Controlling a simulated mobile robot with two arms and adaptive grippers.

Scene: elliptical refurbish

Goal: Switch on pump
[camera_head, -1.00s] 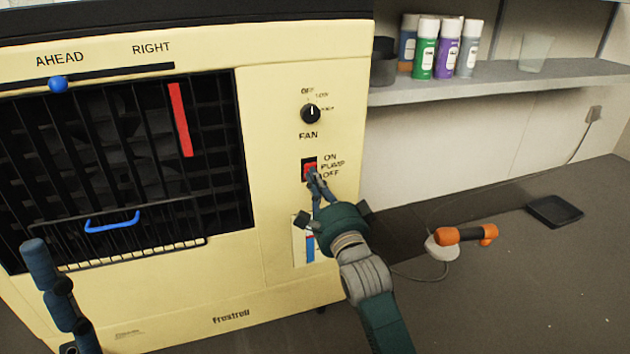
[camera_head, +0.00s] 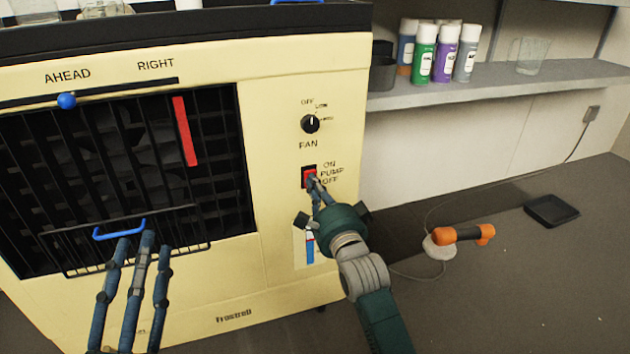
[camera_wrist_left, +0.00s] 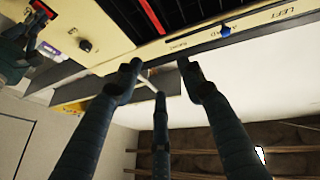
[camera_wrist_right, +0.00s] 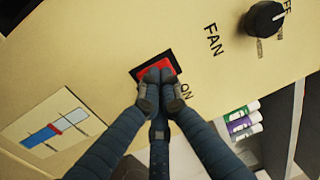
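The pump switch (camera_head: 309,174) is a red rocker in a black frame on the cream cooler's front, between the words ON and OFF. My right gripper (camera_head: 314,181) has its fingertips together at the lower part of the switch. In the right wrist view the switch (camera_wrist_right: 154,70) shows just past the closed fingertips (camera_wrist_right: 160,88); whether they touch it I cannot tell. My left gripper (camera_head: 138,240) is in front of the cooler's grille, near the blue handle. In the left wrist view its fingers (camera_wrist_left: 160,80) are spread apart with nothing between them.
The fan knob (camera_head: 310,124) is above the switch. A blue and red gauge (camera_head: 310,247) is below it. A blue handle (camera_head: 118,229) crosses the grille's lower part. Spray cans (camera_head: 443,54) stand on the shelf at right. An orange-handled tool (camera_head: 460,233) and black tray (camera_head: 551,210) lie on the worktop.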

